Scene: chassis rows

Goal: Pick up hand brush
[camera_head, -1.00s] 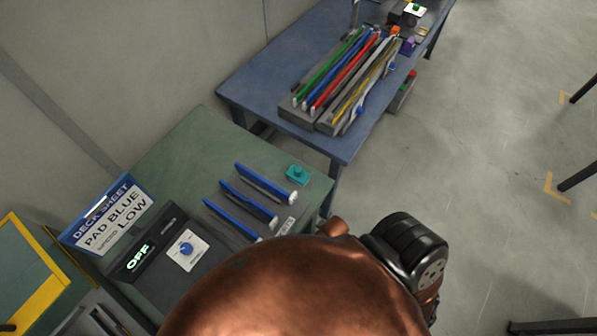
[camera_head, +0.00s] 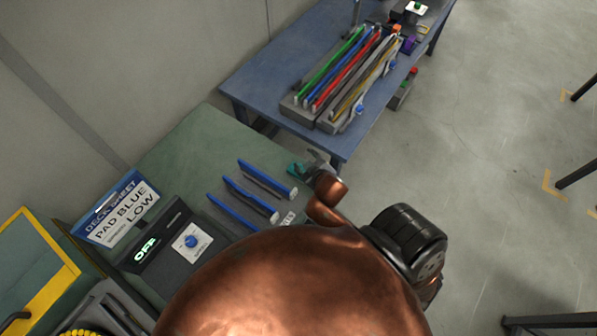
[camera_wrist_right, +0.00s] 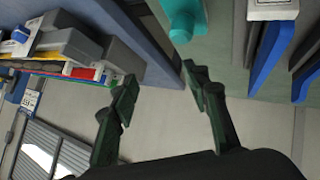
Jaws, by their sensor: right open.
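A small teal piece (camera_head: 293,168) with a rounded knob sits on the green table (camera_head: 180,150) near its far right corner. It may be the hand brush; I cannot tell for sure. In the right wrist view the teal piece (camera_wrist_right: 184,20) shows at the top, beyond the fingertips. My right gripper (camera_head: 313,163) is just right of it and partly covers it in the head view. Its two fingers (camera_wrist_right: 158,82) are open with nothing between them. My left gripper is not in view.
Blue upright strips (camera_head: 243,201) stand left of the teal piece. A control box (camera_head: 157,236) reading OFF and a deck sheet sign (camera_head: 112,212) are farther left. Behind, a blue table (camera_head: 262,85) holds a rack of coloured strips (camera_head: 335,82).

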